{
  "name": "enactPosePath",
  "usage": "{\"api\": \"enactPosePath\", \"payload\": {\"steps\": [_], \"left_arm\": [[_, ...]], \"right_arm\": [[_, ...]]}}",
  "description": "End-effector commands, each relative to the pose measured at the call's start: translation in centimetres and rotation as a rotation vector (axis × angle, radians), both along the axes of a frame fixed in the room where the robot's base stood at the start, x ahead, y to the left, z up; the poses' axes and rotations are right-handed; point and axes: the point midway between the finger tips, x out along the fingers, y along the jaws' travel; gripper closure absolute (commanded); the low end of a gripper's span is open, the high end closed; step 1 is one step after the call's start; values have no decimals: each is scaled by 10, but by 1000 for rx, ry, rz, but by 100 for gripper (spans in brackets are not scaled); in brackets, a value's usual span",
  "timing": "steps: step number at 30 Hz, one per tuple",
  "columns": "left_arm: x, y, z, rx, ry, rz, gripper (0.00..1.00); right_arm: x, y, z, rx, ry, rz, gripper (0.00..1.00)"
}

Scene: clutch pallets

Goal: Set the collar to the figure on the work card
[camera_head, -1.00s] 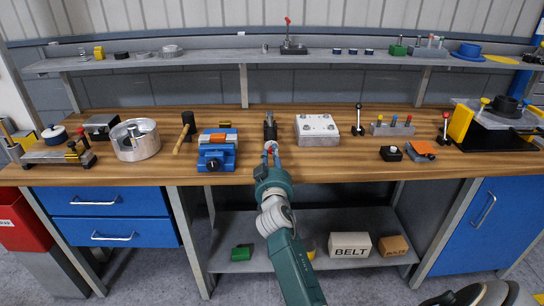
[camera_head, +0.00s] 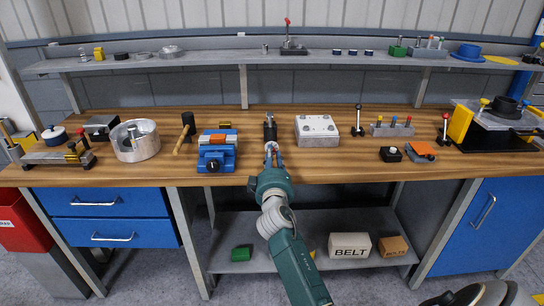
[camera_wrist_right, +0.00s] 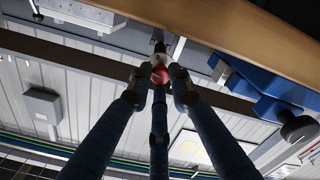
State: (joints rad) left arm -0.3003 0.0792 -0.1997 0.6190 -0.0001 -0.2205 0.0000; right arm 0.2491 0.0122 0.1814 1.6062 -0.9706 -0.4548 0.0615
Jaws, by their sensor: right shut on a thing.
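My right gripper (camera_head: 272,152) reaches up over the front edge of the workbench (camera_head: 330,172), just in front of a small dark fixture (camera_head: 270,128). In the right wrist view its fingers are closed around a red ball knob (camera_wrist_right: 160,75). A dark, light-tipped part shows just beyond the knob; whether the two are joined is unclear. I cannot make out which thing is the collar, nor a readable work card. My left gripper is not in view.
Black-handled levers (camera_head: 358,120) are farther right. A shelf (camera_head: 220,58) runs behind.

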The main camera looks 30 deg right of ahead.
Motion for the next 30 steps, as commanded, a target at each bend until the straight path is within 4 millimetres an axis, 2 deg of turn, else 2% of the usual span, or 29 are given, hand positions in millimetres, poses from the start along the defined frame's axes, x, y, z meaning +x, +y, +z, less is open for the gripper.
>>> {"api": "enactPosePath", "payload": {"steps": [19, 20, 22, 30], "left_arm": [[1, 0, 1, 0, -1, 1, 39], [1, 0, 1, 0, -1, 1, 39], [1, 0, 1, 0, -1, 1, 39], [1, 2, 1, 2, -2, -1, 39]], "right_arm": [[0, -1, -1, -43, 29, -2, 100], [0, -1, -1, -42, 28, -2, 75], [0, -1, -1, -43, 28, -2, 62], [0, 0, 0, -42, 27, -1, 62]]}}
